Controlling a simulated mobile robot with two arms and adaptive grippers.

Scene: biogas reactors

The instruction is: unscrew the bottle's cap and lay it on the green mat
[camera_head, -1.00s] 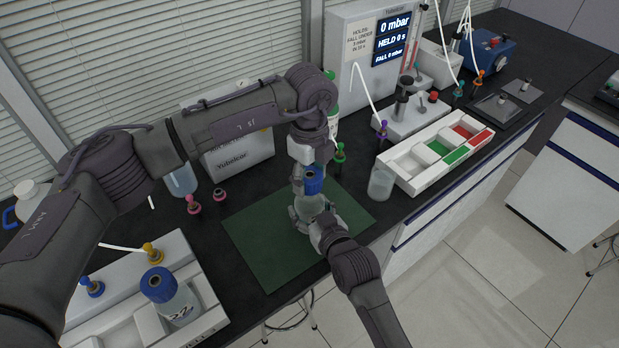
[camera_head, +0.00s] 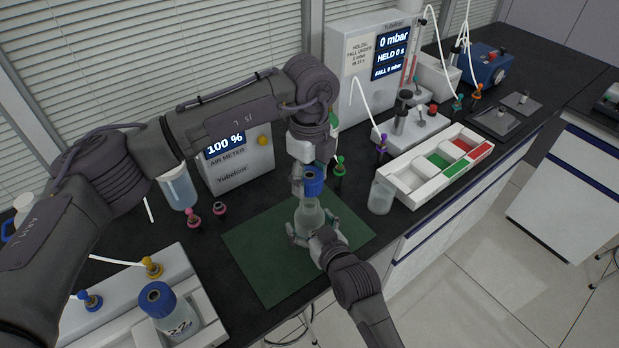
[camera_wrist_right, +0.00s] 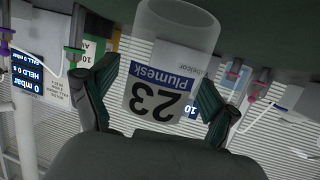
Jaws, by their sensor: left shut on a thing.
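The bottle (camera_head: 309,217) is clear and stands upright over the green mat (camera_head: 262,262). In the right wrist view it shows upside down, with a label (camera_wrist_right: 158,95) reading "Plumesk 23". The blue cap (camera_head: 314,184) is at the top of the bottle's neck. My left gripper (camera_head: 309,176) points down from above and is shut on the cap. Its fingers are partly hidden, and I cannot tell whether the cap is clear of the neck.
Another blue-capped bottle (camera_head: 169,310) marked 22 stands in a white rack at front left. An air meter (camera_head: 238,160) stands behind the mat. A clear beaker (camera_head: 381,196) and a white tray (camera_head: 405,186) with green and red sections are to the right. Much of the mat is bare.

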